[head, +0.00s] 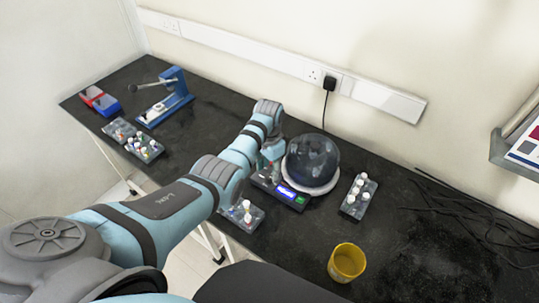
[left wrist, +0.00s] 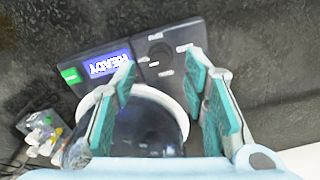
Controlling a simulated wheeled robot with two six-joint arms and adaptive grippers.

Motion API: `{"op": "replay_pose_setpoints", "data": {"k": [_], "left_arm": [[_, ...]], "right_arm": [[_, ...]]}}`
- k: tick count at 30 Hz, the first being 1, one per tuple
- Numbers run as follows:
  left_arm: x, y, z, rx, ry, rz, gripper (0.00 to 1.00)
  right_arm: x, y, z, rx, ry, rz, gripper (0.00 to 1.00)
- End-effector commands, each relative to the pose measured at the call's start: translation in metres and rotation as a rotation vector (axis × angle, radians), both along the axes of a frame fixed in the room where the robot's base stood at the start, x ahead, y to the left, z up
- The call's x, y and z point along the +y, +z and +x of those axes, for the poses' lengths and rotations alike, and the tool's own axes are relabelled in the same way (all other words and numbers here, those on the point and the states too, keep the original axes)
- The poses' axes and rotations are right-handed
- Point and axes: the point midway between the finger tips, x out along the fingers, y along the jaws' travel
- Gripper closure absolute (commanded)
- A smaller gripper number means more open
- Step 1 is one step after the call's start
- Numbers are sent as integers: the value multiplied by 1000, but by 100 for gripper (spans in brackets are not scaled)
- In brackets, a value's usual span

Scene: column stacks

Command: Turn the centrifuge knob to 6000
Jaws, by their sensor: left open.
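The centrifuge (head: 313,162) stands on the black bench with its dark dome lid down. Its front panel has a lit blue display (left wrist: 108,63) and a green button (left wrist: 70,75). The display text is inverted in the left wrist view and seems to read READY. The dark round knob (left wrist: 159,52) sits on the panel beside the display, with small white labels around it, too blurred to read. My left gripper (left wrist: 160,64) is open and empty, its teal-padded fingers apart, with the knob between the fingertips in the picture. Whether they touch it I cannot tell. In the head view my arm hides the knob.
A rack of white-capped tubes (head: 358,195) stands right of the centrifuge, and another rack (head: 241,215) in front of it. A yellow cup (head: 346,262) is near the front edge. A blue press-like device (head: 172,97) and more racks stand at left. Black cables lie at right.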

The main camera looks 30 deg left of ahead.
Motion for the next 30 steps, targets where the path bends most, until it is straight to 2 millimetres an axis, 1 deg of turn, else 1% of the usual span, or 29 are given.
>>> {"op": "replay_pose_setpoints", "data": {"k": [1, 3, 6, 9, 13, 27, 30], "left_arm": [[0, 17, 3, -10, 0, 1, 60], [0, 38, 3, -9, 0, 0, 60], [0, 62, 2, -7, 0, 0, 60], [0, 77, 2, -4, 0, 0, 60], [0, 84, 2, -4, 0, 1, 60], [0, 83, 2, -3, 0, 1, 60], [3, 83, 0, -3, 5, 1, 60]], "right_arm": [[0, 0, 0, 0, 0, 0, 34], [0, 0, 0, 0, 0, 0, 34], [1, 0, 0, 0, 0, 1, 34], [1, 0, 0, 0, 0, 1, 34], [1, 0, 0, 0, 0, 1, 34], [1, 0, 1, -1, 0, 1, 34], [1, 0, 3, -5, 1, 2, 34]]}}
